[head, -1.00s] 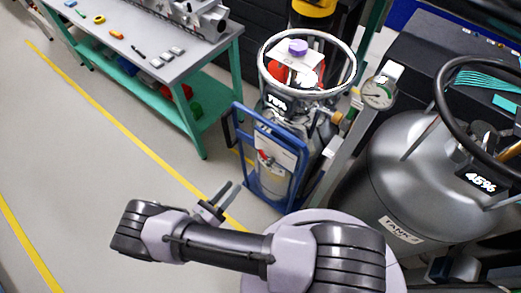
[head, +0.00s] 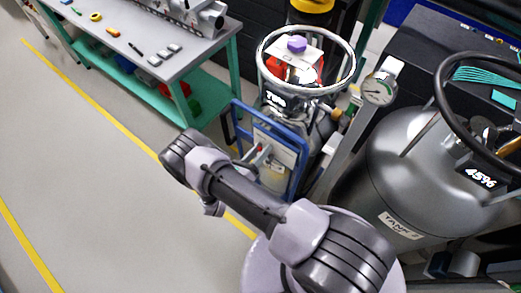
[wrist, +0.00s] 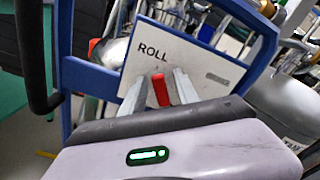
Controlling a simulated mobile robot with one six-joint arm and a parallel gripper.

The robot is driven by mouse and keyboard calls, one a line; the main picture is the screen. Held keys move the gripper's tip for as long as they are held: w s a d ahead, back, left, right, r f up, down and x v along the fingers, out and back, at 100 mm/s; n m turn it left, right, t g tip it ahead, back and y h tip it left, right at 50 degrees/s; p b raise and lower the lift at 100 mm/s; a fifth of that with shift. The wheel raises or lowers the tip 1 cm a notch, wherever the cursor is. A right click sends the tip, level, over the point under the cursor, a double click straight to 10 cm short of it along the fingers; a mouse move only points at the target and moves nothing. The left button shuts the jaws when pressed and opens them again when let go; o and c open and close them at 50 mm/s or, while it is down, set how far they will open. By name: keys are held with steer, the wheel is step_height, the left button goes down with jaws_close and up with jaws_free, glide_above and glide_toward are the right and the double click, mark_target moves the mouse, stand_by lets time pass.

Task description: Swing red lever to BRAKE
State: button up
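The red lever (wrist: 160,90) shows in the wrist view in front of a white plate (wrist: 185,58) marked ROLL. The plate sits in the blue frame of a cart (head: 238,118). My gripper (wrist: 159,80) is open, with one finger on each side of the lever and a gap visible on both sides. In the head view, a small red spot of the lever (head: 261,148) shows at the plate, and my wrist hides most of the gripper. A grey slot-like mark lies right of ROLL. I see no BRAKE lettering.
The cart carries a silver vessel with a white ring (head: 351,62) on top. A large grey tank (head: 400,165) with a black ring stands at the right. A green-framed workbench (head: 185,50) is at the upper left. The floor at left is clear.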

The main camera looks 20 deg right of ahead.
jaws_close()
stand_by(1.4)
